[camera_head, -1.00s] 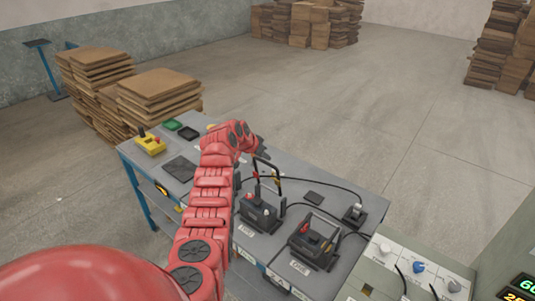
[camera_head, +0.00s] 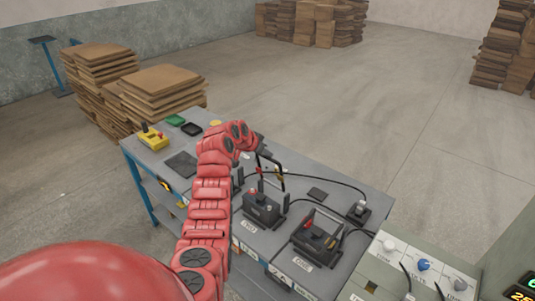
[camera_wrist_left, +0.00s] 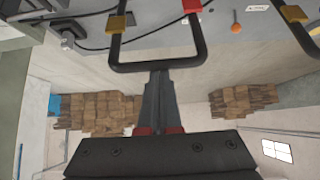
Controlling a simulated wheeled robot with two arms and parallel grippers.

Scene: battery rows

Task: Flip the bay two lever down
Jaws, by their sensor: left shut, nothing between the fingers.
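The bay two unit (camera_head: 262,208), a dark block behind a "TWO" label, stands on the grey bench. Its lever, a black U-shaped handle (camera_head: 283,182), stands raised. My left gripper (camera_head: 262,150) is at the top of this handle, its fingers partly hidden by my arm. In the left wrist view its closed, empty fingers (camera_wrist_left: 160,80) point at the crossbar of a black U-shaped handle (camera_wrist_left: 160,65). The tips are at the bar; I cannot tell whether they touch it. My right gripper is not in view.
The bay one unit (camera_head: 318,238) stands nearer on the bench (camera_head: 345,192), its handle low. A cable runs to a connector (camera_head: 359,210). A yellow control box (camera_head: 152,140) stands at the left end. A panel with knobs (camera_head: 423,265) is at lower right. Cardboard stacks (camera_head: 160,88) stand behind.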

